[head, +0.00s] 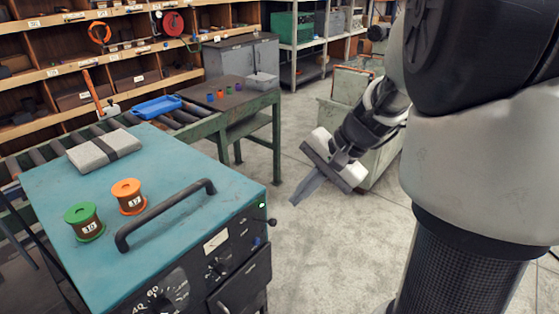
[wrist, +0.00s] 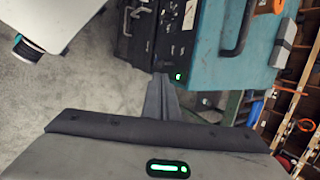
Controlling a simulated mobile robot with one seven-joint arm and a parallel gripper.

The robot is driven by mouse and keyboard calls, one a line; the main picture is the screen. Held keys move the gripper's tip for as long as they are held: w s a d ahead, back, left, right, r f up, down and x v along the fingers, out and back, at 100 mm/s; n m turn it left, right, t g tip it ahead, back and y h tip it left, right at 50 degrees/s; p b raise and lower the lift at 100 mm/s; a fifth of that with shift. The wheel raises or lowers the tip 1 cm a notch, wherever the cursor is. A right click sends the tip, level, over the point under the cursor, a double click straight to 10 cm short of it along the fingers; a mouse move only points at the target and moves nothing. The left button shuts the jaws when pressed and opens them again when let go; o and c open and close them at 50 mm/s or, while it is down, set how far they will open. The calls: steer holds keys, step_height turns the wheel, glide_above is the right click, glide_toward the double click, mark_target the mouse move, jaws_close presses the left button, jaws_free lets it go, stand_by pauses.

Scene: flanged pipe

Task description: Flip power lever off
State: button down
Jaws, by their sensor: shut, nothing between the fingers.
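The teal machine (head: 180,185) has a black front panel with dials and knobs, and a green light (head: 262,205) glows near its upper right corner. A small dark lever with a round knob (head: 272,222) sticks out beside that corner; I take it as the power lever. My gripper (head: 295,202) is shut and empty, to the right of the lever and apart from it in the head view. In the wrist view the closed fingers (wrist: 159,77) point toward the panel beside the green light (wrist: 179,76), and the lever is hard to make out there.
A black handle (head: 165,215), a green spool (head: 84,222), an orange spool (head: 128,196) and a grey strapped block (head: 103,149) are on the machine top. A roller conveyor with a blue tray (head: 157,107) stands behind. The floor around my gripper is open.

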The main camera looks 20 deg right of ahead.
mark_target(275, 221)
steer(key=x, duration=0.8)
steer(key=shift+f, duration=0.15)
